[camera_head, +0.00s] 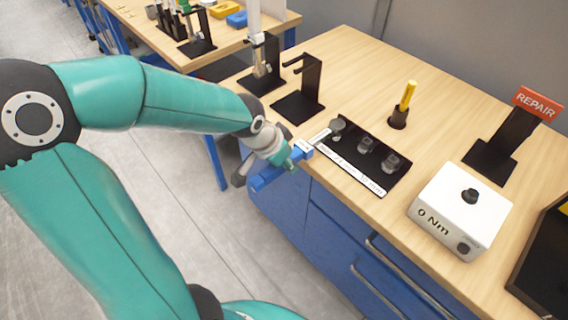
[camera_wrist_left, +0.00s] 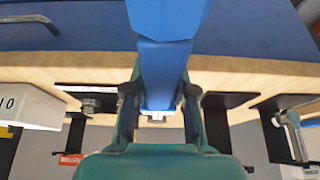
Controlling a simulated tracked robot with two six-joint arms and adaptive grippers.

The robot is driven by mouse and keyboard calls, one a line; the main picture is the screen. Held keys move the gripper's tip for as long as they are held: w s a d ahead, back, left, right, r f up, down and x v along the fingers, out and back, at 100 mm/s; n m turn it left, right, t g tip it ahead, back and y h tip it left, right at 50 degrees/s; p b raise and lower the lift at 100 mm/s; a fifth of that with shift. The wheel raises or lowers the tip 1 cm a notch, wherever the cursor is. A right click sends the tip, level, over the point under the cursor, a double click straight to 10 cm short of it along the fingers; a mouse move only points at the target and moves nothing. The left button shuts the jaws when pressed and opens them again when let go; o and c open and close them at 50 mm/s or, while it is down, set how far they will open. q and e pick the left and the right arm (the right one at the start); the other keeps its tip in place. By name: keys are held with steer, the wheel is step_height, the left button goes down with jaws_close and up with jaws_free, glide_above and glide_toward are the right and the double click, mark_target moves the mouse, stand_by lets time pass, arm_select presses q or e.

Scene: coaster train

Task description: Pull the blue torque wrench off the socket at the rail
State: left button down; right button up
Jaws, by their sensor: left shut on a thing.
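In the left wrist view the blue wrench (camera_wrist_left: 162,65) runs between the two fingers of the left gripper (camera_wrist_left: 158,98). The wrench's grey head points at the leftmost socket (camera_head: 338,124) on the black rail (camera_head: 346,158). I cannot tell whether the head still sits on that socket. Two more grey sockets (camera_head: 366,145) stand on the rail. My right gripper is not in view.
A black stand (camera_head: 303,95) rises behind the rail's left end. A yellow-handled tool (camera_head: 407,96) stands upright in a dark holder. A white box marked 0 Nm (camera_head: 462,208) and a red REPAIR sign (camera_head: 538,103) are at right.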

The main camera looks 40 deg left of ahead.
mark_target(297, 149)
arm_select(q)
steer(key=shift+w+d+r, duration=0.1)
steer(key=shift+w+r, duration=0.05)
steer(key=shift+w, duration=1.3)
steer(key=shift+b, duration=0.35)
steer(key=shift+w+r+p, duration=0.1)
steer(key=shift+r+p, duration=0.7)
steer(key=shift+r, duration=0.4)
stand_by(0.5)
